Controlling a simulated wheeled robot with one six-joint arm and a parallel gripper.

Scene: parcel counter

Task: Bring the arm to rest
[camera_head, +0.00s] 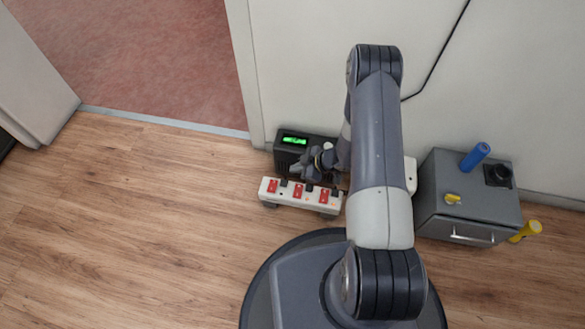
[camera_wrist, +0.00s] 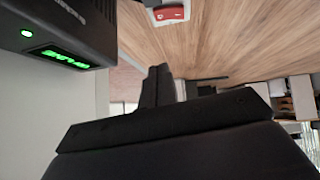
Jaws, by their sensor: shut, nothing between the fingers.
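My gripper (camera_head: 297,172) is low beside the wall, just behind and above a white strip with red switches (camera_head: 284,193). In the wrist view my gripper (camera_wrist: 158,72) has its two dark fingers together, with nothing between them. My arm reaches forward over the base and bends down to this spot. Whether the gripper touches the strip or the box behind it cannot be told.
A black box with a green display (camera_head: 290,152) stands against the wall, close to my gripper. A grey cabinet (camera_head: 436,187) with a blue handle (camera_head: 475,157) stands right. A yellow-handled object (camera_head: 526,231) lies beside it. Wooden floor (camera_head: 130,220) is clear at left.

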